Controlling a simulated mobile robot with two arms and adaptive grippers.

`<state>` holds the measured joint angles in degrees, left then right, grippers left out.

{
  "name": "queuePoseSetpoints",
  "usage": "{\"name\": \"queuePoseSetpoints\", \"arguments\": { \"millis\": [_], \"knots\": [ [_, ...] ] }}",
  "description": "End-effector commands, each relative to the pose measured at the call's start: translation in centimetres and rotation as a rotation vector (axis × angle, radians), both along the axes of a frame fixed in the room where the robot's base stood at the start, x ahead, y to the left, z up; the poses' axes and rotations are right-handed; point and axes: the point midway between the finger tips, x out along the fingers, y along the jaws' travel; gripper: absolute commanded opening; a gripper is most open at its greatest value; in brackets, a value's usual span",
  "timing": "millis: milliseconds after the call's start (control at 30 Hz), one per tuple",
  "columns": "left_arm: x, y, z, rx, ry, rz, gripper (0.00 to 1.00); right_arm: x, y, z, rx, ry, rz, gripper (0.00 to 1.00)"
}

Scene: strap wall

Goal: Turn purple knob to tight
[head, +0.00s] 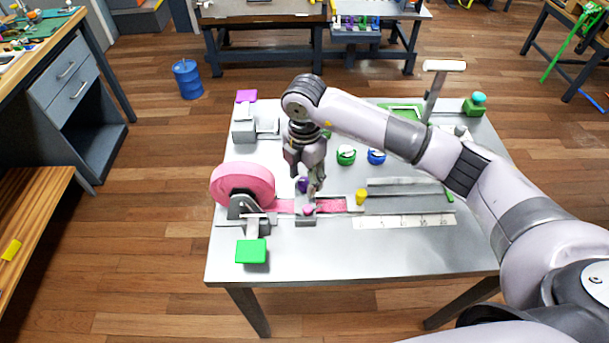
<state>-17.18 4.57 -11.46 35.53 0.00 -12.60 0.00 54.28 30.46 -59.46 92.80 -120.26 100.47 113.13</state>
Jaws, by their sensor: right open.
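A small purple knob (302,185) shows at the grey clamp block (305,217) on the table, beside the pink strap. My right gripper (314,185) comes down from above and is open, its fingertips right next to the purple knob on its right side. The gripper partly covers the knob, and I cannot tell whether they touch. No marking for tight can be read at this size. A pink knob (309,210) sits just in front on the same block. My left gripper is not in view.
A pink strap roll (242,184) stands on the left, with a green block (251,251) in front. A yellow peg (361,196) and metal rails lie to the right. Green (346,155) and blue (376,156) round parts sit behind. The table's front strip is clear.

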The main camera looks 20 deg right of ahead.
Motion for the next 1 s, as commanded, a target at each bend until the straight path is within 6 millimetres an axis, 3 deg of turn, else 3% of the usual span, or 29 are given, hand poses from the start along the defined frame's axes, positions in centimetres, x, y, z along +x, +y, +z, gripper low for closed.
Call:
{"name": "queuePoseSetpoints", "arguments": {
  "millis": [167,500,700,1000],
  "knots": [
    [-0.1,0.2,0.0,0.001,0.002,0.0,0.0,0.0,0.0,0.9,0.0,-0.001,0.0,0.46],
    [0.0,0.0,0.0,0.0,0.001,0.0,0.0,0.1,0.0,7.8,0.001,-0.004,0.001,0.46],
    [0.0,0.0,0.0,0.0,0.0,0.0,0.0,0.1,0.0,10.9,0.0,-0.002,0.0,0.46],
    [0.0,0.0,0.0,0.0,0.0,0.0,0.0,0.0,0.0,12.0,0.0,0.0,0.0,0.46]
  ]
}}
